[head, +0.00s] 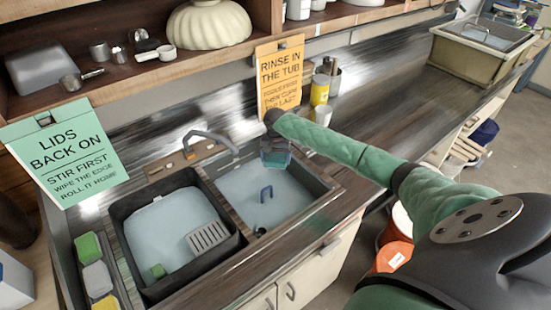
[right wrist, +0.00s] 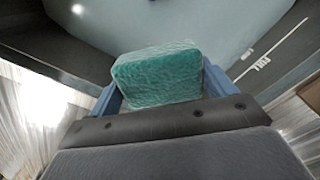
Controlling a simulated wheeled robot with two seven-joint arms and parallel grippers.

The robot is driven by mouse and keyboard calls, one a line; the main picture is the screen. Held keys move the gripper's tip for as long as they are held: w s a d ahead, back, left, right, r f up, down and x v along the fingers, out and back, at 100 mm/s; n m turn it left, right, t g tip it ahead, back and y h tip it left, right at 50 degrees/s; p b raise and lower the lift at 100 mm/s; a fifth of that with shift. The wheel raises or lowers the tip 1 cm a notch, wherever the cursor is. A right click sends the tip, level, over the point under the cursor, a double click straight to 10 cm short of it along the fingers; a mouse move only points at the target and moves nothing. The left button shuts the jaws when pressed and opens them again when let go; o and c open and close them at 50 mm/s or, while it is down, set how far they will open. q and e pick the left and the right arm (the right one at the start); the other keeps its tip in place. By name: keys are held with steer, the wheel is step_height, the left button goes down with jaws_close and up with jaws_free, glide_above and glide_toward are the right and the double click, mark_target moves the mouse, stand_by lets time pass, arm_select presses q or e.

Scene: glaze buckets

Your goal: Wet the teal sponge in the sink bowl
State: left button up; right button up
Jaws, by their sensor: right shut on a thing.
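The teal sponge (right wrist: 157,76) is held between the blue fingers of my right gripper (head: 276,147). In the head view the sponge (head: 277,160) shows as a small teal patch under the gripper, over the back part of the right-hand sink bowl (head: 314,180). The bowl holds pale water (head: 290,197). In the right wrist view, water (right wrist: 180,22) shows beyond the sponge, with a white fill line at the right. The sponge appears to be above the water, but I cannot tell the gap. My left gripper is in neither view.
A dark tub (head: 140,283) with water, a grate (head: 207,237) and a small green piece stands left of the bowl. A tap (head: 212,138) curves behind. Green, grey and yellow blocks line the left edge. An orange sign (head: 280,78) hangs behind. The right counter is largely clear.

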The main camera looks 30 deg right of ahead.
steer(key=shift+r, duration=3.75)
